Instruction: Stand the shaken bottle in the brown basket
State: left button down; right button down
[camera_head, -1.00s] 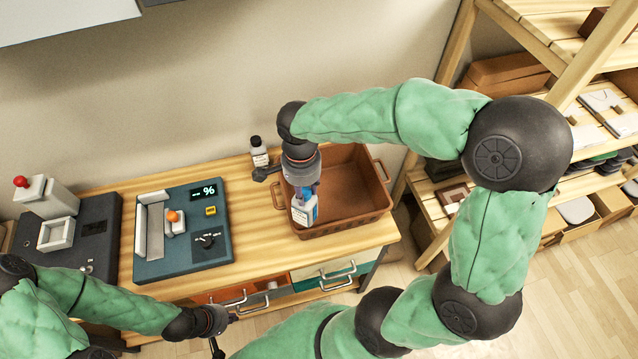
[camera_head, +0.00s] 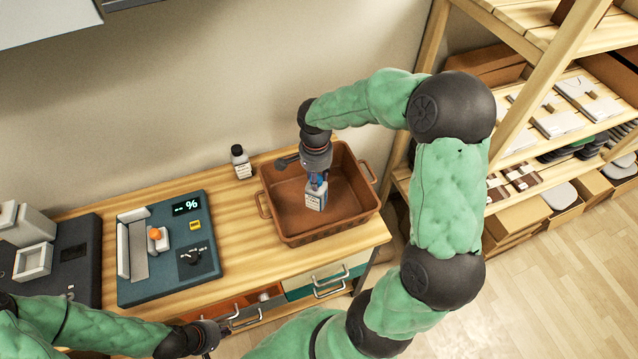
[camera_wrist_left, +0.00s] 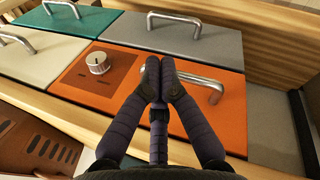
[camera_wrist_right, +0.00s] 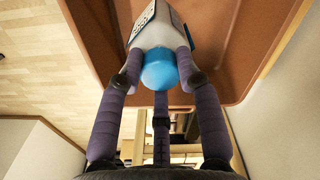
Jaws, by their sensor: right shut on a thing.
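The bottle with a blue cap and white label (camera_head: 316,198) is held upright inside the brown basket (camera_head: 345,228), near its middle. Whether its base touches the basket floor cannot be told. My right gripper (camera_head: 318,178) is shut on the bottle from above. In the right wrist view, its fingers (camera_wrist_right: 158,72) sit on either side of the blue cap (camera_wrist_right: 159,70), with the basket's brown wall (camera_wrist_right: 235,50) behind. My left gripper (camera_head: 213,345) is low at the table's front. In the left wrist view, its fingertips (camera_wrist_left: 160,75) are together and empty, above the orange drawer beside its handle.
A white bottle with a black cap (camera_head: 241,163) stands on the table left of the basket. A teal device with a % display (camera_head: 168,250) lies further left, then a dark machine (camera_head: 65,255). Drawers (camera_head: 325,277) are below. A wooden shelf (camera_head: 520,130) stands at the right.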

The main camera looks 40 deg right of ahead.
jog(key=shift+w+d+f, duration=0.15)
jog(key=shift+d+f, duration=0.4)
jog(key=shift+w+d+f+b, duration=0.15)
jog(key=shift+f+b, duration=0.3)
jog(key=shift+f, duration=1.3)
jog(key=shift+f, duration=0.15)
jog(key=c, duration=0.8)
grip_release()
jog(key=shift+c, duration=0.2)
